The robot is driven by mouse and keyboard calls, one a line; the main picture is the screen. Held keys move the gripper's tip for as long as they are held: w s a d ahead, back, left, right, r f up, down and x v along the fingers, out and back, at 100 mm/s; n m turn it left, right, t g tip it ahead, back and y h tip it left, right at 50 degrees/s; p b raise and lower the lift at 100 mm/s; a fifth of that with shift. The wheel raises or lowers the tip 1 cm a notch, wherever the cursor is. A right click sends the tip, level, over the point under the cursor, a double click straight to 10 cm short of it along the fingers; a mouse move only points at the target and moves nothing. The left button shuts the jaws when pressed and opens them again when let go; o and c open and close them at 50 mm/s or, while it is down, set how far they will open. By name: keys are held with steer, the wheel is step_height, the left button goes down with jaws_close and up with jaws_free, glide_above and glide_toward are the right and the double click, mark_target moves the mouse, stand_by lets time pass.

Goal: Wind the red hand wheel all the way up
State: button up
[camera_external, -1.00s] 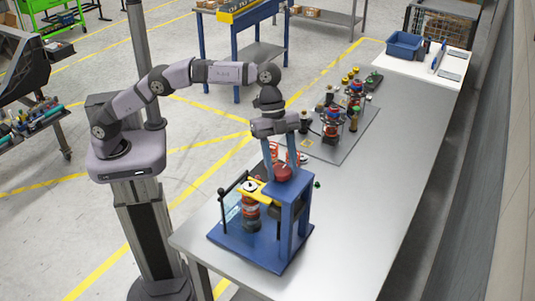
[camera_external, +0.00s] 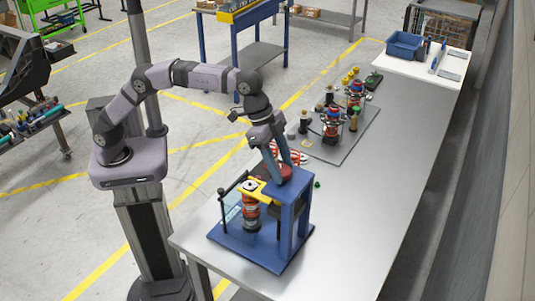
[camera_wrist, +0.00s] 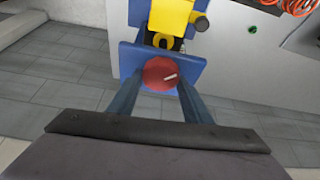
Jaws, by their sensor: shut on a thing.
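The red hand wheel (camera_external: 285,174) sits on top of the blue press frame (camera_external: 293,205) on the bench. In the wrist view the wheel (camera_wrist: 160,74) shows as a red disc with a pale mark on it, between my two fingers. My gripper (camera_external: 285,172) reaches down from above and is shut on the wheel's rim, one finger on each side; it also shows in the wrist view (camera_wrist: 160,82). Below, a yellow plate (camera_external: 254,190) lies over a red and dark coil-over unit (camera_external: 250,212) on the blue base. The wheel's underside is hidden.
A clear guard panel with a dark post (camera_external: 222,193) stands at the fixture's left. Behind my gripper, a grey plate (camera_external: 345,140) carries several parts. A blue bin (camera_external: 404,45) stands at the far end. The bench's right side is clear.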

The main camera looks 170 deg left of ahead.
steer(key=shift+d+f+n+g+y+p, duration=0.15)
steer(key=shift+n+g+p, duration=0.3)
steer(key=shift+n, duration=0.7)
steer(key=shift+a+r+n+g+y+p, duration=0.1)
steer(key=shift+n+g+y+p, duration=0.25)
steer(key=shift+n, duration=0.8)
steer(key=shift+f, duration=0.1)
steer(key=shift+d+r+n+g+p, duration=0.15)
steer(key=shift+n+g+p, duration=0.35)
steer(key=shift+n+p, duration=0.65)
steer(key=n+p, duration=0.2)
steer(key=n+g+p, duration=0.1)
steer(key=p, duration=0.1)
steer(key=shift+r+n, duration=0.2)
steer(key=shift+n, duration=0.15)
steer(key=shift+f+n+g+p, duration=0.1)
steer(key=shift+n+g+p, duration=0.4)
steer(key=shift+n+p, duration=0.35)
steer(key=shift+f, duration=0.25)
steer(key=shift+r+n+p, duration=0.1)
steer(key=shift+n+p, duration=0.2)
steer(key=shift+n, duration=0.05)
